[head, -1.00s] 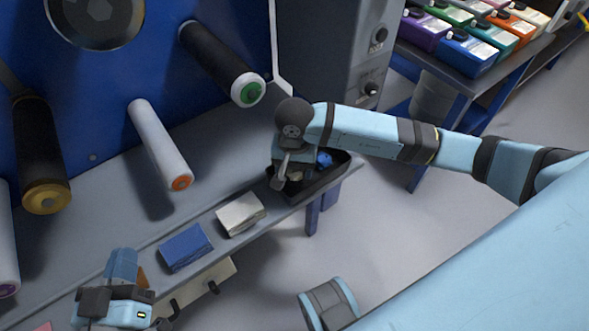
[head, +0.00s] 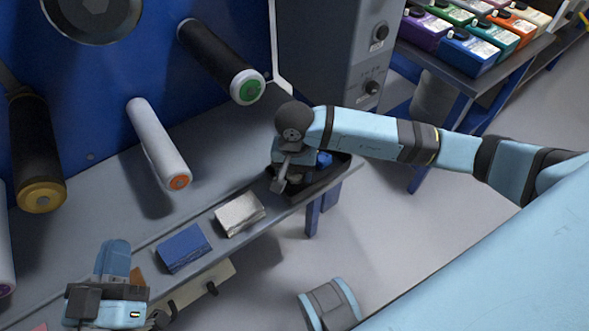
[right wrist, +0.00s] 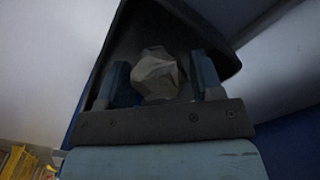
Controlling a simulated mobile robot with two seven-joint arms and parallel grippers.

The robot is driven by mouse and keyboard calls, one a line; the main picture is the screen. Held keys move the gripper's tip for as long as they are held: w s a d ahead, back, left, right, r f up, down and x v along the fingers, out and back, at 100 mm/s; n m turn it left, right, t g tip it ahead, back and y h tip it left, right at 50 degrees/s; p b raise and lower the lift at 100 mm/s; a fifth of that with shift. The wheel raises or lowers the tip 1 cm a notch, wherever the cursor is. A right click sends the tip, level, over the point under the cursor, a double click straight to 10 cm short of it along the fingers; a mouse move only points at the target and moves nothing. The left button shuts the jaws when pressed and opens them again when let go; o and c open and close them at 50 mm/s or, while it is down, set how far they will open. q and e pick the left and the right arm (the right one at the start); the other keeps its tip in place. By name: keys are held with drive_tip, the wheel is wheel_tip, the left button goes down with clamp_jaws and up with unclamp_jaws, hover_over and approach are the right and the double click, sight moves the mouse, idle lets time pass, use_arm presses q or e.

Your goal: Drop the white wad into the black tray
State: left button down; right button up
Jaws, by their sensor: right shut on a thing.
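The white wad (right wrist: 157,76) sits between the two fingers of my right gripper (right wrist: 160,84) in the right wrist view, and the gripper is shut on it. The black tray (right wrist: 190,35) spreads behind the wad there. In the head view my right gripper (head: 280,184) points down over the left part of the black tray (head: 332,178), and hides much of it. I cannot tell whether the wad touches the tray floor. My left gripper (head: 112,268) is at the lower left, apart from the tray; its finger gap is not clear.
A white folded cloth (head: 240,213) and a blue one (head: 184,248) lie along the bench edge left of the tray. Rollers, including a white one with an orange end (head: 158,145), stick out above the bench.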

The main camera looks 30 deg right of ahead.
drive_tip(key=o, duration=0.6)
drive_tip(key=shift+r, duration=0.1)
